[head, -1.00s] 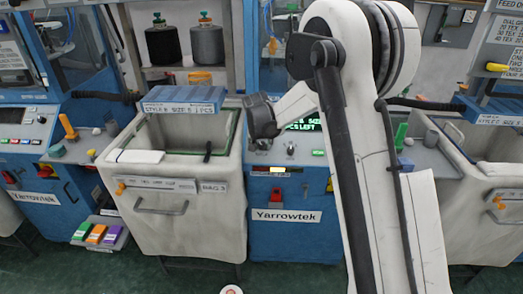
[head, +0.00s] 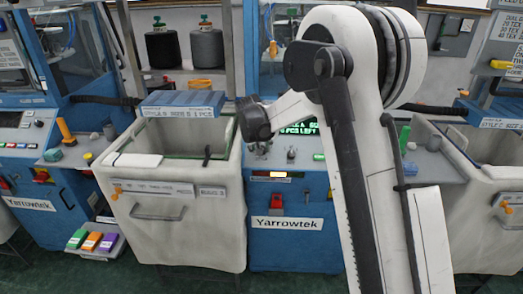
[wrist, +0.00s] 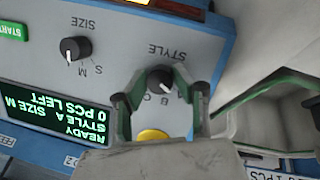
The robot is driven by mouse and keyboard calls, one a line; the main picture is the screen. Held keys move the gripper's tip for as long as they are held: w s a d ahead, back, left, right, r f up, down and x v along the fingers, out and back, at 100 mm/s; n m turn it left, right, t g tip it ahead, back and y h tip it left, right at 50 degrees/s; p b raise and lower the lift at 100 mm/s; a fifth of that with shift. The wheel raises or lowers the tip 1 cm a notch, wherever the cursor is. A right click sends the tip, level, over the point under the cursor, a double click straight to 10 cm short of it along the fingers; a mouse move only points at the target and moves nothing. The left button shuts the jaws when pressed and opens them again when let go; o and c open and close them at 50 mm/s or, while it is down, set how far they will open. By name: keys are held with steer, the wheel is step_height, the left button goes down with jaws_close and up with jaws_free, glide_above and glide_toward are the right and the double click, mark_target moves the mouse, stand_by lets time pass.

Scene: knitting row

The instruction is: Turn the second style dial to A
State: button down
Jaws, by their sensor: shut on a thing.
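The style dial (wrist: 160,80) is a small black knob on the grey panel, under the upside-down word STYLE in the wrist view. The letters A, B and C lie beside it, partly hidden. My gripper (wrist: 160,97) is shut on the dial, one green-edged finger on each side. The dial's white mark slants towards the lower right; its exact letter is hard to read. The green display (wrist: 55,122) reads READY, STYLE A, SIZE M, 0 PCS LEFT. In the head view my arm covers part of this panel, and the fingertips and dial cannot be made out.
The size dial (wrist: 75,49) stands apart, towards the display. A yellow button (wrist: 152,136) is close to my fingers. A white bin (head: 180,225) stands left of the middle machine (head: 295,250). A tray of coloured boxes (head: 92,241) lies on the floor.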

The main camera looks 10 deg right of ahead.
steer(key=c, duration=1.4)
jaws_free()
steer(key=v, duration=1.2)
steer(key=shift+r, duration=0.1)
